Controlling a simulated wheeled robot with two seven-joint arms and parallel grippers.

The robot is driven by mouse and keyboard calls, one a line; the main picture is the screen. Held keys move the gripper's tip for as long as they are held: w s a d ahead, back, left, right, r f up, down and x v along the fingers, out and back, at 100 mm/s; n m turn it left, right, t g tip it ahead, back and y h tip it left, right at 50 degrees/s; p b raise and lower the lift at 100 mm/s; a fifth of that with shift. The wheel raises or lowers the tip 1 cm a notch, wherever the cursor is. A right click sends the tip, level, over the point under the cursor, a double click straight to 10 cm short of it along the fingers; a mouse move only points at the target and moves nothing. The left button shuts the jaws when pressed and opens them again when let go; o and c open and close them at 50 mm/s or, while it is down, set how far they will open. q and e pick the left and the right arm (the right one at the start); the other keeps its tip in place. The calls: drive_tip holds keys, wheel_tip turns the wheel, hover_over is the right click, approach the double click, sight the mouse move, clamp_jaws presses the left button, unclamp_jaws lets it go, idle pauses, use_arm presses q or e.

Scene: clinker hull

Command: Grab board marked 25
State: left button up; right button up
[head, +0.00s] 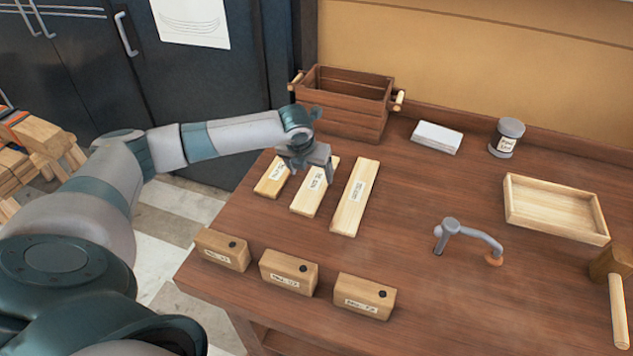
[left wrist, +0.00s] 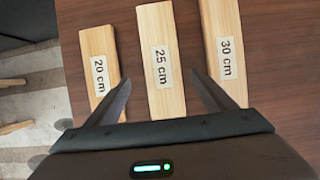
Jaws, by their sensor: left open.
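Three pale wooden boards with labels lie side by side on the brown workbench. The board marked 25 cm (left wrist: 163,82) is the middle one in the left wrist view; in the head view it is the middle board (head: 311,200). The board marked 20 cm (left wrist: 99,68) lies to its left and the board marked 30 cm (left wrist: 225,45) to its right. My left gripper (left wrist: 162,92) is open, its two fingers on either side of the 25 cm board. In the head view the left gripper (head: 308,172) is over the far part of that board. My right gripper is not in view.
Three wooden blocks with labels (head: 288,282) stand along the bench's front edge. A wooden crate (head: 345,118) stands behind the boards. A grey clamp-like tool (head: 470,231), a shallow tray (head: 555,228), a jar (head: 506,145) and a mallet (head: 619,310) lie to the right.

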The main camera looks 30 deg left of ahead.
sight(316, 181)
use_arm(q)
drive_tip(key=shift+w+d+f+p, duration=0.1)
drive_tip(key=shift+w+f+p, duration=0.35)
drive_tip(key=shift+f+p, duration=0.3)
drive_tip(key=shift+p+x, duration=0.6)
drive_tip(key=shift+x, duration=1.15)
drive_tip(key=shift+r, duration=0.1)
drive_tip(key=c, duration=1.3)
drive_tip(key=shift+o, duration=0.2)
drive_tip(key=shift+w, duration=0.1)
